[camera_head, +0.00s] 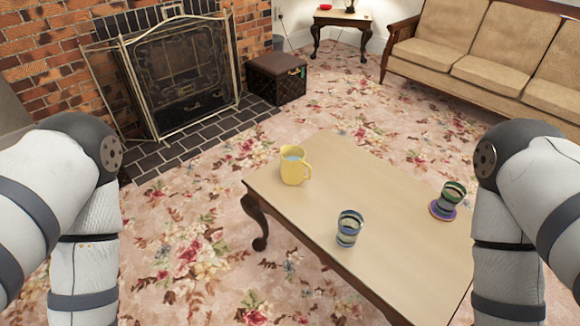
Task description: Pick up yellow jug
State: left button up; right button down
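The yellow jug (292,168) stands upright near the far left corner of the wooden coffee table (310,227). Its handle is on its right side, and something bluish shows inside its mouth. My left arm comes in at the left edge and my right arm at the right edge. Both bend downward out of the picture, well apart from the jug. Neither gripper shows in the head view.
A striped glass (348,229) stands at the table's near side. A green striped glass (453,194) stands by the right edge with a purple coaster (442,212). A fireplace screen (180,75), a dark box (276,78) and a tan sofa (495,60) are behind. Floral carpet surrounds the table.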

aim_at(292, 167)
jog(key=i+j+z, duration=0.15)
jog(key=z, duration=0.25)
jog(key=i+j+z, duration=0.25)
jog(key=z, duration=0.15)
